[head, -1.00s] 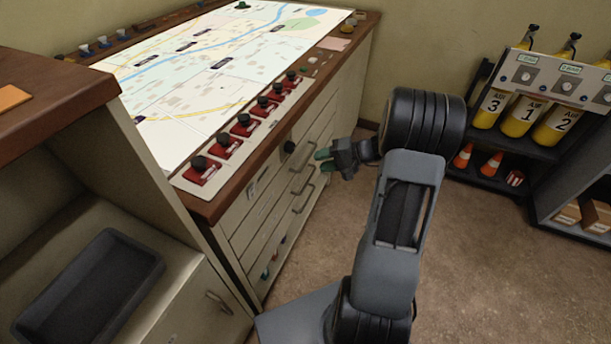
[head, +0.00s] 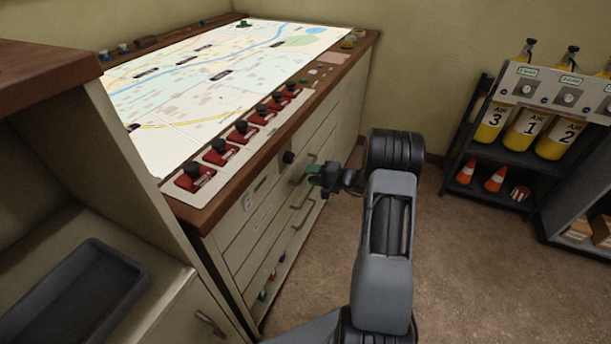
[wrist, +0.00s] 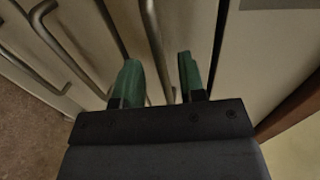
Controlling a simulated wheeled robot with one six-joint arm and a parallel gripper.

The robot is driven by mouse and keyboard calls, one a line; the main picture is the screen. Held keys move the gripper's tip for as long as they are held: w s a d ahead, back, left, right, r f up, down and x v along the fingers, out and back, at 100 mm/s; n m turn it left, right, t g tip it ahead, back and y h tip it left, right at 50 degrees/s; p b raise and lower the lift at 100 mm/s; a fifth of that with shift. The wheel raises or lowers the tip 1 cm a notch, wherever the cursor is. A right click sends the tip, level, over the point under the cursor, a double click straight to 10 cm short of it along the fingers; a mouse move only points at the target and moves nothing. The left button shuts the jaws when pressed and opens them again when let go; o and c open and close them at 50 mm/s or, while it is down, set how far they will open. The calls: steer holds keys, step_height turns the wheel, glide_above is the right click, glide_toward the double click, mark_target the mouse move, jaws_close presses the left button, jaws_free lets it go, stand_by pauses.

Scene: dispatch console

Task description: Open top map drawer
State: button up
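The map console's drawer fronts (head: 262,210) face my arm, with bar handles on them. My gripper (head: 314,176) is at the upper handle, in front of the upper drawers. In the wrist view, the two green fingertips of my gripper (wrist: 160,76) are apart. A metal bar handle (wrist: 153,40) runs between them, closer to the left finger. I cannot tell whether it touches a finger. A dark gap (wrist: 220,45) shows along one edge of that drawer front; how far the drawer stands out is unclear. A lower handle (head: 301,217) is below my gripper.
A lit map table (head: 220,85) with a row of red switches (head: 243,131) tops the console. A cabinet with a dark tray (head: 75,295) stands at left. A shelf with yellow air cylinders (head: 525,128) stands at right. Floor right of my arm is clear.

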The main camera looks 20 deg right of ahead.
steer(key=shift+x, duration=1.5)
jaws_close()
